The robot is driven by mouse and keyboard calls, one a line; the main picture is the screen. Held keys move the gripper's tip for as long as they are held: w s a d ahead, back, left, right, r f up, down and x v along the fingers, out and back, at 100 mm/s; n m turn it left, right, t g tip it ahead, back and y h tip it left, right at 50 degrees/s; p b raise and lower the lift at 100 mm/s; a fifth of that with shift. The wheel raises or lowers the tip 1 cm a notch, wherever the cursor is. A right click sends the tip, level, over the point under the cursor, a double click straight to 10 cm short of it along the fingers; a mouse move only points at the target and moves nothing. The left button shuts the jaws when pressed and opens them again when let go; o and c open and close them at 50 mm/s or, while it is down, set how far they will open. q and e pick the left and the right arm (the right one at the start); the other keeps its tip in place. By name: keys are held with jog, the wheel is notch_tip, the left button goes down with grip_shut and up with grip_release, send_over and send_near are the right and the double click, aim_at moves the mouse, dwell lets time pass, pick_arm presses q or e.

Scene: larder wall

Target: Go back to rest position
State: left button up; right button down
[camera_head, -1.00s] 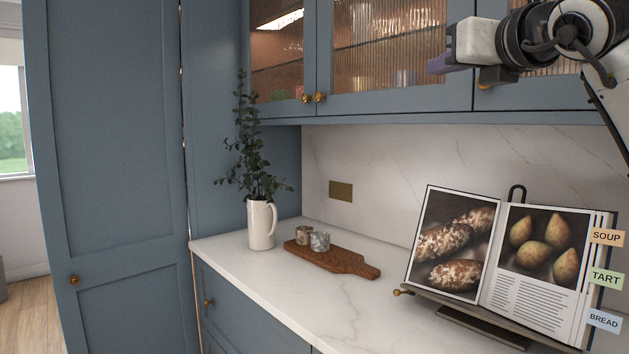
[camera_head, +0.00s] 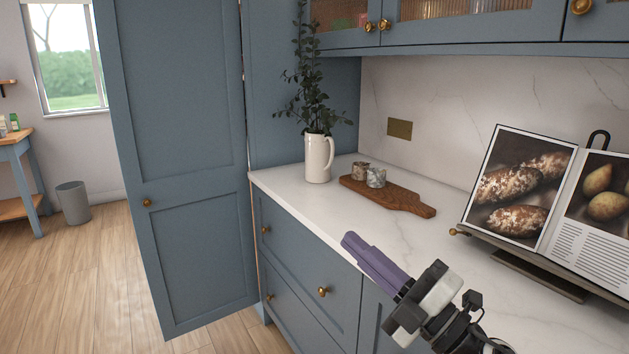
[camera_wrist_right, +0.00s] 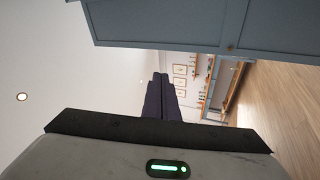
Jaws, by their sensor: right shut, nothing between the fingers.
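My right gripper (camera_head: 357,246) shows in the head view at the lower middle, in front of the counter edge. Its purple fingers are shut with nothing between them and point up and to the left. In the right wrist view the dark fingers (camera_wrist_right: 160,98) lie together, with the room beyond them. My left gripper is in neither view.
The white counter (camera_head: 340,215) carries a white jug (camera_head: 318,160) with leafy stems, a wooden board (camera_head: 400,197) with two small cups, and an open cookbook (camera_head: 516,190) on a stand. A tall blue door (camera_head: 185,150) stands at left.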

jog(key=s+d+f+m+h, duration=0.25)
jog(key=f+m+h, duration=0.2)
jog(key=f, duration=0.35)
jog(key=s+d+f+m+t+h, duration=0.1)
jog(key=s+d+f+m+h, duration=0.15)
jog(key=f+m, duration=0.45)
jog(key=s+d+f+m+h, duration=0.1)
jog(key=d+f+m+h, duration=0.3)
jog(key=f, duration=0.5)
jog(key=s+f+m+g+h, duration=0.2)
jog(key=s+f+m+g, duration=0.6)
jog(key=s+f, duration=1.2)
jog(key=shift+s+f, duration=0.25)
jog(key=shift+s, duration=0.7)
